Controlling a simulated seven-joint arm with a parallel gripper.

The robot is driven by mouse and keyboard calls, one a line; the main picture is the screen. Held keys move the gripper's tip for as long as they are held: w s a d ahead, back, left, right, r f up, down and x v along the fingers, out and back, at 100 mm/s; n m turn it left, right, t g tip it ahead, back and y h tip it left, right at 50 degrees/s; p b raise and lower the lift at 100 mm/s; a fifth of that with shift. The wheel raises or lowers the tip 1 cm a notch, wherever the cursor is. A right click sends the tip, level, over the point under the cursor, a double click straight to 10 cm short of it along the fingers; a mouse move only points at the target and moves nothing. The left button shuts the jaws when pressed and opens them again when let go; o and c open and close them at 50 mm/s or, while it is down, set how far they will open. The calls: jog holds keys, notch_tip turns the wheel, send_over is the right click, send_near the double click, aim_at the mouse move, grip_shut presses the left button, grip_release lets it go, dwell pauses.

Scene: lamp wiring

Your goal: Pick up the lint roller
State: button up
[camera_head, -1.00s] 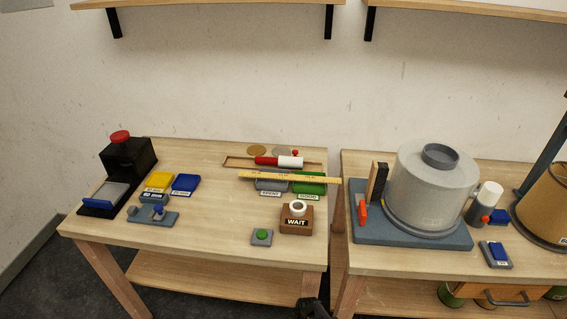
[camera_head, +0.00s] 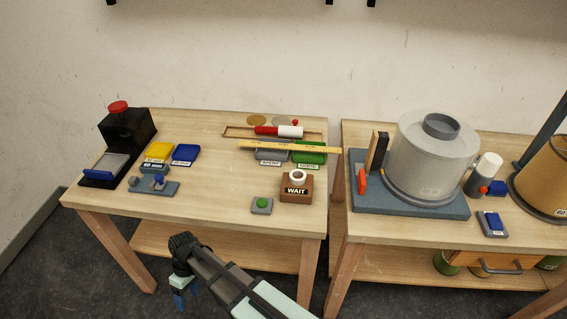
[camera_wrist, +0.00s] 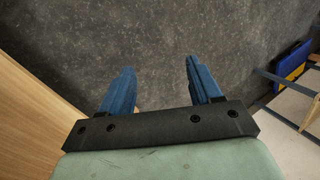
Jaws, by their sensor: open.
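What looks like the lint roller (camera_head: 290,131), a white cylinder with a red handle, lies lengthwise at the back of the left table, by a thin wooden frame. A yellow ruler-like strip lies in front of it. My gripper (camera_head: 182,292) is low in front of the left table, below the tabletop and well away from the roller. In the wrist view my gripper (camera_wrist: 158,80) has its two blue fingers spread, with nothing between them. The roller is not in the wrist view.
On the left table (camera_head: 215,193) stand a WAIT block (camera_head: 296,188), a green button (camera_head: 262,204), yellow and blue blocks, and a black device with a red knob (camera_head: 118,107). The yellow strip (camera_head: 288,147) spans grey and green trays. The left table's middle is clear.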

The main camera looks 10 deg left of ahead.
jog(key=w+a+r+t+y, duration=0.1)
jog(key=w+a+r+t, duration=0.25)
jog(key=a+r, duration=0.6)
jog(key=w+a+r+t+y, duration=0.15)
jog(key=w+a+r, duration=0.35)
jog(key=r, duration=0.7)
jog(key=w+a+r+t+y, duration=0.1)
jog(key=w+a+r+t, duration=0.15)
jog(key=a+r, duration=0.7)
jog(key=w+d+r+t, duration=0.1)
jog(key=w+r+t, duration=0.1)
jog(key=w+r, duration=0.6)
jog(key=n+g+h, duration=0.3)
jog(key=h, duration=0.1)
send_over(287, 127)
jog(key=s, duration=0.3)
jog(key=f, duration=0.2)
jog(key=w+f, duration=0.1)
jog(key=f, duration=0.5)
jog(key=shift+w+a+f, duration=0.15)
jog(key=shift+w+f, duration=0.05)
jog(key=shift+w, duration=0.2)
jog(key=shift+w+f, duration=0.2)
jog(key=shift+f, duration=0.7)
jog(key=shift+w+f, duration=0.15)
jog(key=shift+f, duration=0.7)
jog(key=shift+w+f, duration=0.2)
jog(key=shift+f, duration=0.7)
